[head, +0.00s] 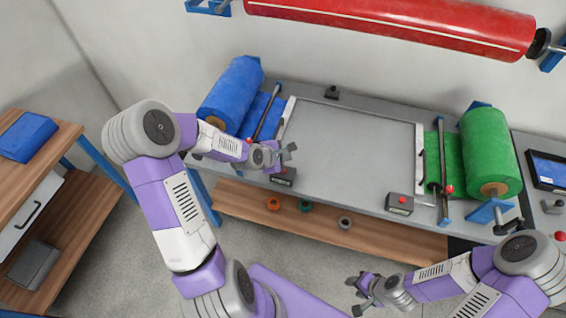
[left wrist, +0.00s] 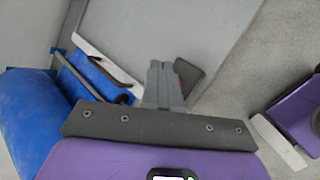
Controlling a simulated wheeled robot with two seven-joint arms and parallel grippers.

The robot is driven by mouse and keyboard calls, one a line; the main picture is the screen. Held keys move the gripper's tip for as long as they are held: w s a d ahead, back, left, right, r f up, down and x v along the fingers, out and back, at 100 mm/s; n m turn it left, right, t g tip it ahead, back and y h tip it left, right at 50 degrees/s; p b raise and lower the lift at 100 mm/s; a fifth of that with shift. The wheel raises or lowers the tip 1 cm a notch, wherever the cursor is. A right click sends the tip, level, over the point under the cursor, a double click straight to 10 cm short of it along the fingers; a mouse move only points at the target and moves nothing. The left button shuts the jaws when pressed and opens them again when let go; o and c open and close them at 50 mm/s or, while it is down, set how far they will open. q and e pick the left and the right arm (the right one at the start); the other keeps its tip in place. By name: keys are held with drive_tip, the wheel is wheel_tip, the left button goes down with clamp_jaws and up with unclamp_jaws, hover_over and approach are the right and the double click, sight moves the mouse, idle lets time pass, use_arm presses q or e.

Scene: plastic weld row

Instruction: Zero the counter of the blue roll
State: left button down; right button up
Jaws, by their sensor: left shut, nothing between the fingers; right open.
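The blue roll (head: 232,92) lies at the left end of the grey table; it also shows in the left wrist view (left wrist: 35,115). A small dark counter box (head: 284,179) sits at the table's front edge, right of the blue roll. In the left wrist view the box (left wrist: 190,76) is partly hidden behind my fingers, with a sliver of red showing. My left gripper (head: 289,153) is shut and empty, close by the box; it also shows in the wrist view (left wrist: 159,75). I cannot tell whether it touches. My right gripper (head: 357,292) is open and empty, in front of the table.
A green roll (head: 488,150) with a similar red-button box (head: 400,203) is at the right. A red roll (head: 390,25) hangs on the wall. A lever bar (head: 267,112) stands beside the blue roll. The middle of the table (head: 350,145) is clear.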

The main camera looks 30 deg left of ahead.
use_arm(q)
drive_tip(key=shift+w+a+r+n, duration=0.15)
drive_tip(key=shift+a+r+n, duration=0.2)
drive_tip(key=shift+r, duration=0.25)
drive_tip(key=shift+w+a+r+n, duration=0.15)
drive_tip(key=shift+a+r+n, duration=0.1)
drive_tip(key=shift+a+r, duration=0.25)
drive_tip(key=shift+d, duration=0.1)
wheel_tip(320, 180, down, 8)
drive_tip(key=b, duration=0.7)
drive_tip(key=shift+f, duration=0.4)
idle(0.8)
drive_tip(key=shift+f+b, duration=0.45)
